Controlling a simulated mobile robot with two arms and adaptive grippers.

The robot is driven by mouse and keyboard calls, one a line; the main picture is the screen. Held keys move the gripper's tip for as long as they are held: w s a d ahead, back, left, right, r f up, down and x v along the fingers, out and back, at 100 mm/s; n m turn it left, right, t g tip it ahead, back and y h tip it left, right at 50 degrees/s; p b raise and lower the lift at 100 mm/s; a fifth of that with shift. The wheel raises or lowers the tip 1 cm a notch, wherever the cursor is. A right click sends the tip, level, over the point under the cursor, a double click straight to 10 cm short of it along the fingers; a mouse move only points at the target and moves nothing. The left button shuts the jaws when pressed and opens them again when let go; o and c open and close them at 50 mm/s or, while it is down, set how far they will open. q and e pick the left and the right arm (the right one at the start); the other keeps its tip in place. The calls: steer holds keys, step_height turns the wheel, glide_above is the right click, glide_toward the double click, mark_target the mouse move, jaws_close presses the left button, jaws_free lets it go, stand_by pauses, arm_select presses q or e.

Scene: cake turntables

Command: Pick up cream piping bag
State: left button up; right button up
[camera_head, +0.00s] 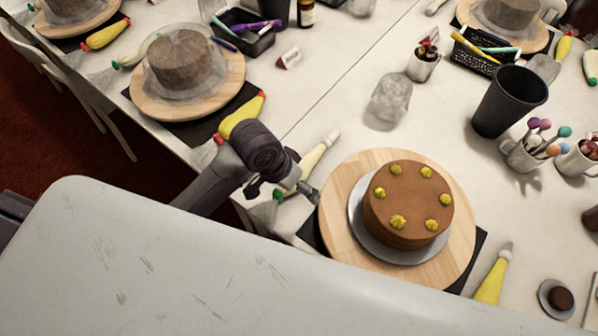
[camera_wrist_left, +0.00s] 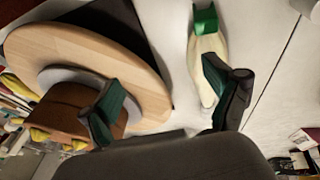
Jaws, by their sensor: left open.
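The cream piping bag (camera_head: 314,157) lies on the white table just left of the cake turntable, with its pale nozzle pointing away and its green end near my gripper. In the left wrist view the cream piping bag (camera_wrist_left: 206,68) shows its green end at the top, and one finger overlaps its right side. My left gripper (camera_head: 284,186) is over the green end in the head view. I cannot tell whether a finger touches the bag. My right gripper is out of view.
A wooden turntable (camera_head: 338,212) holds a chocolate cake (camera_head: 410,200) close beside my gripper. A yellow piping bag (camera_head: 493,280) lies right of it; another yellow bag (camera_head: 240,117) lies behind my left arm. A glass jar (camera_head: 389,100) and black cup (camera_head: 508,102) stand farther back.

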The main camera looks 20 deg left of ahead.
arm_select(q)
steer(key=shift+g, duration=0.6)
steer(key=w+r, duration=0.1)
steer(key=w+a+r, duration=0.1)
steer(key=w, duration=0.1)
steer(key=w+r, duration=0.1)
steer(key=w, duration=0.1)
steer(key=shift+a, duration=0.25)
steer(key=w+a+r+n+g+y, duration=0.1)
steer(key=w+a+r, duration=0.2)
steer(key=x, duration=0.7)
steer(key=shift+w+f+p, duration=0.1)
steer(key=shift+f+p, duration=0.2)
steer(key=shift+f, duration=0.05)
steer(key=shift+a+p+x, duration=0.2)
steer(key=shift+x, duration=1.2)
steer(key=shift+a+p+x, duration=0.2)
steer(key=shift+x, duration=1.2)
steer(key=c, duration=0.8)
